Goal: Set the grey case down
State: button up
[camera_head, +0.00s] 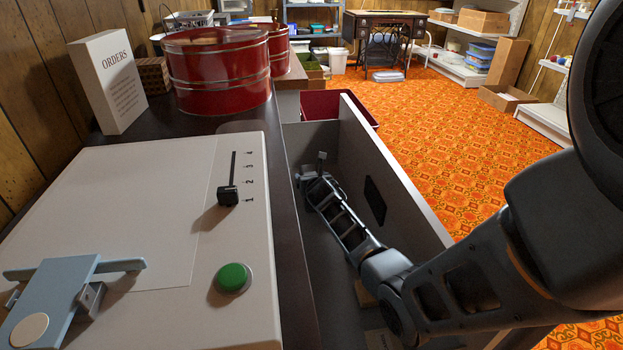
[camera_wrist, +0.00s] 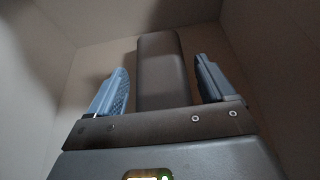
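The grey case (camera_wrist: 163,72) is a dark grey-brown block with rounded edges, seen in the wrist view between my two fingers. My gripper (camera_wrist: 160,85) has one finger on each side of it. A gap shows on the left side and a narrower one on the right, so the fingers look open around it. In the head view my gripper (camera_head: 312,168) reaches down into the open drawer (camera_head: 400,168), near its far end. I cannot make out the case there. Whether its underside touches the drawer floor is hidden.
Drawer walls stand close around my gripper and forearm. On the counter left of the drawer are a pale panel (camera_head: 130,215) with a slider and green button (camera_head: 232,278), a red tin (camera_head: 218,75) and an ORDERS sign (camera_head: 107,80). Patterned floor (camera_head: 460,150) lies clear to the right.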

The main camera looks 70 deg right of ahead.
jog(key=shift+o, duration=0.7)
jog(key=shift+a+r, duration=0.1)
jog(key=shift+r, duration=0.1)
jog(key=p+v, duration=0.6)
jog(key=v, duration=0.5)
jog(key=shift+s+a, duration=0.3)
jog(key=shift+r, duration=0.1)
